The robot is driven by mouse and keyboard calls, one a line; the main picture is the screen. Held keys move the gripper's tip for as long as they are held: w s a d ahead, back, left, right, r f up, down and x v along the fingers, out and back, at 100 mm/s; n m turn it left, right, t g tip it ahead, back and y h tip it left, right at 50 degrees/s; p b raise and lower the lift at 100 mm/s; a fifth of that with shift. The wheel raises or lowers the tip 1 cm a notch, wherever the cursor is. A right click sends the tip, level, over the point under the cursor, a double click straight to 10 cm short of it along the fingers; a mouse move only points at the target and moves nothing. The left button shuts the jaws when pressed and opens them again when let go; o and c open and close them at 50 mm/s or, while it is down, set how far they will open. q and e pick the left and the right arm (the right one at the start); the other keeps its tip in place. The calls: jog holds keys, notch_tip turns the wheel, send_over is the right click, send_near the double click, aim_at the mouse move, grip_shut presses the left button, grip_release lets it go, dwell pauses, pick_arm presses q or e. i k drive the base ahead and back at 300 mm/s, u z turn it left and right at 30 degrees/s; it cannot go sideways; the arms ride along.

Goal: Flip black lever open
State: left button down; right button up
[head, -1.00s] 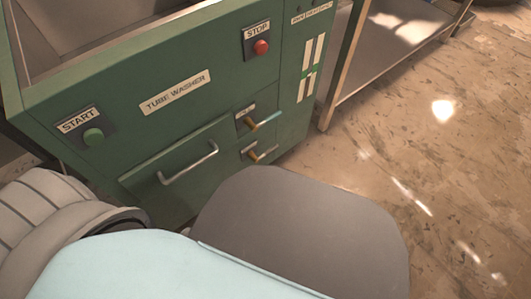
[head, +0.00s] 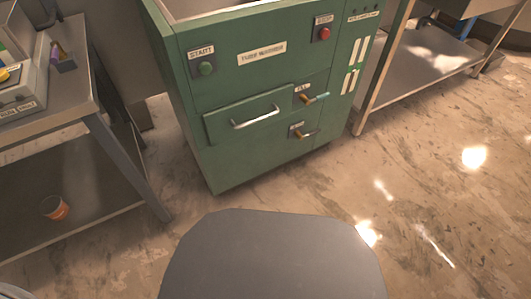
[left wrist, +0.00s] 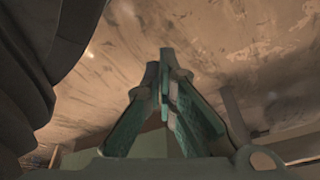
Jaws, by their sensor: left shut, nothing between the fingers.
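The green tube washer (head: 262,88) stands upper centre in the head view. Two small valve levers are on its right front: the upper one (head: 316,98) has a brass stem and a pale blue handle, and the lower one (head: 306,134) looks brass with a darker end. I cannot make out clearly which is black. My left gripper (left wrist: 164,60) shows only in the left wrist view, with its fingers together and nothing between them. The floor lies behind it there, and no lever shows near it. My right gripper is in neither view.
The washer also has a drawer with a silver handle (head: 255,117), a green start button (head: 206,68) and a red stop button (head: 324,33). A grey table (head: 70,90) stands at left, with an orange cup (head: 54,207) on its lower shelf. The floor before the washer is clear.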

aim_at(296, 133)
jog(key=u, duration=0.15)
jog(key=k, duration=0.3)
jog(key=z, duration=0.7)
jog(key=i, duration=0.6)
jog(key=z, duration=0.75)
jog(key=i, duration=0.9)
jog(key=u, duration=0.85)
jog(key=i, duration=0.5)
jog(key=u, duration=0.55)
